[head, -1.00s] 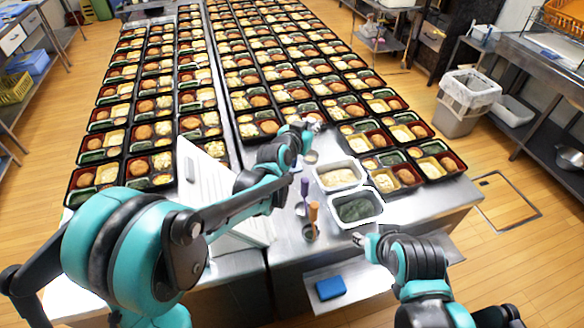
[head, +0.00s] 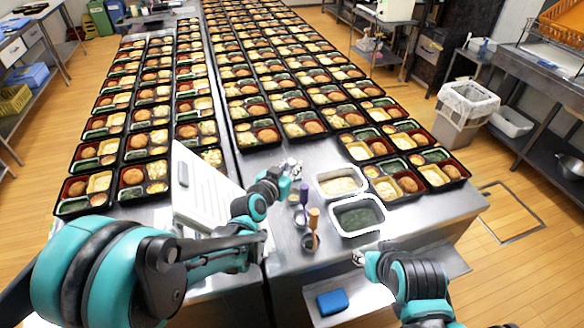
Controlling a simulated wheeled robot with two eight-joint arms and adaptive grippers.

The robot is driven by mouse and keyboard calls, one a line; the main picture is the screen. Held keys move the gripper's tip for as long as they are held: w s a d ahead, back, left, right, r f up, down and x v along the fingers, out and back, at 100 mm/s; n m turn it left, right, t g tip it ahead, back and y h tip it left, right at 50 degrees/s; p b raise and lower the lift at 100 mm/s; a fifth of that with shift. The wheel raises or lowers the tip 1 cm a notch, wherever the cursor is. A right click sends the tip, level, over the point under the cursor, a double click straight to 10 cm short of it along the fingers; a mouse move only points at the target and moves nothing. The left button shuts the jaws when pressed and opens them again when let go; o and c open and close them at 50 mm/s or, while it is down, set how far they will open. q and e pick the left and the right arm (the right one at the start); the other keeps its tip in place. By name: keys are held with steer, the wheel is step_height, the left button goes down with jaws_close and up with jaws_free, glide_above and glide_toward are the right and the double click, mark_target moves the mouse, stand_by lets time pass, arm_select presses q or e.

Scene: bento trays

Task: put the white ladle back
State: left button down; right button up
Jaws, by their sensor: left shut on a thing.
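My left gripper (head: 292,170) reaches over the steel counter, left of the food containers. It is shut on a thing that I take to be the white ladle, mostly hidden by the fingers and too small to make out. A small round metal cup (head: 293,199) shows just below the gripper; I cannot tell whether the ladle is in it. A purple-handled ladle (head: 304,193) and an orange-handled ladle (head: 314,217) stand upright in small holders nearby. My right gripper (head: 366,262) is low, in front of the counter edge; its fingers are too small to judge.
A container of pale food (head: 317,190) and a container of dark green food (head: 333,222) stand to the right of the ladles. Rows of filled bento trays cover the counters behind. A white panel (head: 178,212) stands left of the arm. A blue block (head: 332,302) lies on the lower shelf.

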arm_select(q)
steer(key=shift+f, duration=0.25)
steer(key=c, duration=1.4)
jaws_free()
steer(key=shift+r, duration=0.1)
steer(key=shift+r, duration=0.1)
steer(key=shift+s+r, duration=0.15)
steer(key=shift+r, duration=0.05)
steer(key=p+v, duration=0.3)
steer(key=v, duration=0.8)
steer(key=shift+s+a, duration=0.2)
steer(key=shift+s, duration=0.1)
steer(key=shift+f, duration=0.1)
